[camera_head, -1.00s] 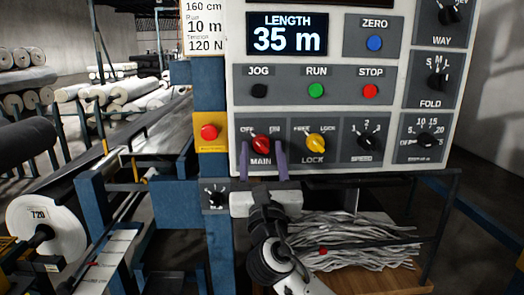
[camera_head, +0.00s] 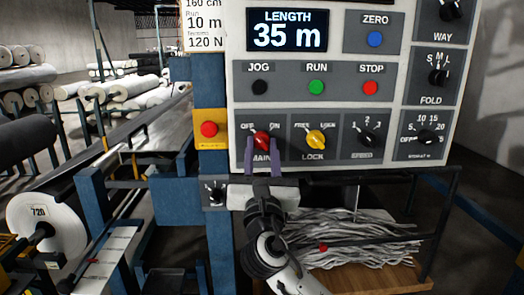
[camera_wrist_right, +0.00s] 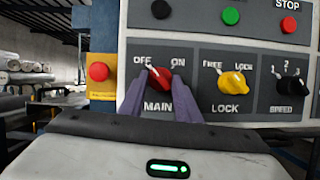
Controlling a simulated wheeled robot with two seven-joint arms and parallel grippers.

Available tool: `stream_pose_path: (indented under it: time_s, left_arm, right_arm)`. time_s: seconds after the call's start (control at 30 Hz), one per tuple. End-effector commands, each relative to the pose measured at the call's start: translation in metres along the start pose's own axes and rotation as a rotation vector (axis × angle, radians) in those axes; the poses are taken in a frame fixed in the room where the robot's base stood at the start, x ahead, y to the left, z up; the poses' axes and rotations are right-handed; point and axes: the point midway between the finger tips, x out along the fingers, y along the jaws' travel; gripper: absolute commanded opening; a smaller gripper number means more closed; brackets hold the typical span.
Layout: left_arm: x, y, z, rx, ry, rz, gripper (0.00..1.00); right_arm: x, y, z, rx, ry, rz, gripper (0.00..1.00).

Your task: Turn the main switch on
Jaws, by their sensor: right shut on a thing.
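The main switch (camera_head: 261,139) is a red knob on the grey control panel, labelled MAIN, with OFF at its upper left and ON at its upper right. It also shows in the right wrist view (camera_wrist_right: 159,76), its white pointer toward OFF. My right gripper (camera_head: 262,150) comes up from below, its two purple fingers on either side of the red knob and shut on it. My left gripper is not in view.
The yellow LOCK knob (camera_head: 316,140) sits close to the right of the main switch. A red button on a yellow plate (camera_head: 209,130) is to the left. RUN (camera_head: 316,88) and STOP (camera_head: 370,88) buttons are above. A shelf with grey strands (camera_head: 350,240) is below the panel.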

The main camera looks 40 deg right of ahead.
Motion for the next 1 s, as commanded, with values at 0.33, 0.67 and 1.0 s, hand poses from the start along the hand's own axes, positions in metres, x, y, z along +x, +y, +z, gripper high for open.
stream_pose_path:
  time_s: [0.33,0.67,1.0]
  left_arm:
    - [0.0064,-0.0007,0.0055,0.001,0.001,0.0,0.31]
    - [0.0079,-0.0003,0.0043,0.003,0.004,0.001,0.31]
    - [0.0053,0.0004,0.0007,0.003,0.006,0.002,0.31]
  right_arm:
    - [-0.0007,0.0041,-0.0012,0.269,0.003,-0.11,0.08]
    - [0.0002,0.007,0.0011,0.559,0.003,-0.232,0.08]
    - [0.0015,0.0099,0.0041,0.857,0.004,-0.356,0.07]
